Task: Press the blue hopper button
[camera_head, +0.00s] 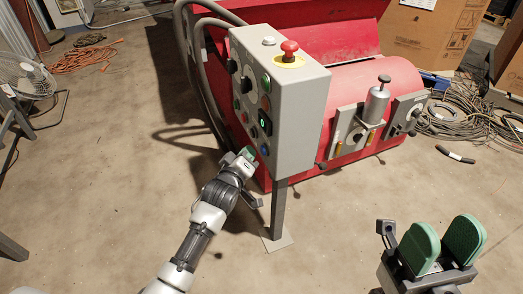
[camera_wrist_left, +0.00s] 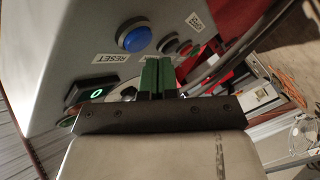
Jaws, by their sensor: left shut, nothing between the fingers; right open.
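A grey control box (camera_head: 300,105) stands on a post in the middle of the head view. A blue button (camera_head: 264,150) sits low on its left-facing panel, below a dark switch with a lit green mark. In the left wrist view the blue button (camera_wrist_left: 134,36) is round and raised, beside a RESET label. My left gripper (camera_head: 248,154) is shut and empty, close to the lower panel, left of the blue button. Its green fingers (camera_wrist_left: 157,70) point at the panel, offset from the button; contact cannot be told. My right gripper (camera_head: 450,246) is open and empty at lower right.
A red mushroom button (camera_head: 289,48) tops the box, and other buttons and knobs share the panel. A red machine (camera_head: 375,85) stands behind. Thick grey hoses (camera_head: 187,45) run left of the box. Cables (camera_head: 465,110) lie at right.

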